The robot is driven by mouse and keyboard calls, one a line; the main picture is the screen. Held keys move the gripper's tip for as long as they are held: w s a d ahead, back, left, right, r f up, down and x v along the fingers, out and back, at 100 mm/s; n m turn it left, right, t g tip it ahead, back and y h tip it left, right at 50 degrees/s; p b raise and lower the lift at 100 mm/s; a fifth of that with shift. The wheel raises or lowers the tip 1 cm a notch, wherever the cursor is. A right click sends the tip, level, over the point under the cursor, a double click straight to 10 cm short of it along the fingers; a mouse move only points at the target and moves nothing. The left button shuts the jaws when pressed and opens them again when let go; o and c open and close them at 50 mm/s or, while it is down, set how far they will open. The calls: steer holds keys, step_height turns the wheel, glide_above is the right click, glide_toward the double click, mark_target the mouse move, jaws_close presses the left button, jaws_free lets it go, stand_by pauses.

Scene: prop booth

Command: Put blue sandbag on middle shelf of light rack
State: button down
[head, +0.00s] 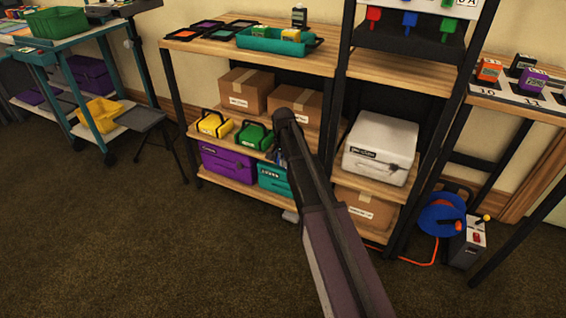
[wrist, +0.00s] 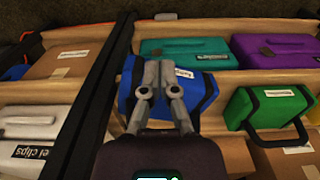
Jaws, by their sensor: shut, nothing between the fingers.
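In the wrist view, which looks upside down against the head view, the blue sandbag (wrist: 202,92) with dark edging and a white label is on a wooden shelf (wrist: 228,78) beside the green sandbag (wrist: 270,103). My gripper (wrist: 158,66) is shut and empty, its fingers in front of the blue sandbag and hiding part of it. I cannot tell if they touch it. In the head view my gripper (head: 279,157) is at the right end of the rack's middle shelf (head: 222,143), and my arm hides the blue sandbag. The green sandbag (head: 252,135) and yellow sandbag (head: 214,123) sit there too.
A purple case (head: 226,160) and a teal case (head: 272,178) are on the shelf below. A black post (wrist: 101,80) stands close beside my gripper. A white case (head: 381,147) is on the neighbouring rack. The floor in front is clear.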

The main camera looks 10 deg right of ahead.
steer(key=w+d+f+b, duration=0.2)
steer(key=w+f+b, duration=0.1)
steer(key=f+b, duration=0.3)
steer(key=shift+d+f+b, duration=0.2)
steer(key=shift+f+b, duration=0.2)
steer(key=shift+f, duration=0.3)
steer(key=shift+w, duration=0.1)
stand_by(0.3)
steer(key=w+d, duration=0.1)
steer(key=w, duration=0.1)
steer(key=w+d, duration=0.3)
steer(key=w, duration=0.1)
steer(key=shift+d, duration=0.15)
steer(key=shift+s, duration=0.1)
steer(key=shift+s+a, duration=0.5)
steer(key=shift+s, duration=0.15)
steer(key=shift+s+a+r+p, duration=0.25)
steer(key=shift+s+a, duration=0.1)
steer(key=shift+s, duration=0.15)
steer(key=shift+s+a+r+p, duration=0.2)
steer(key=shift+s+a+r, duration=0.1)
steer(key=shift+s, duration=0.15)
step_height(320, 180, up, 9)
steer(key=p, duration=0.9)
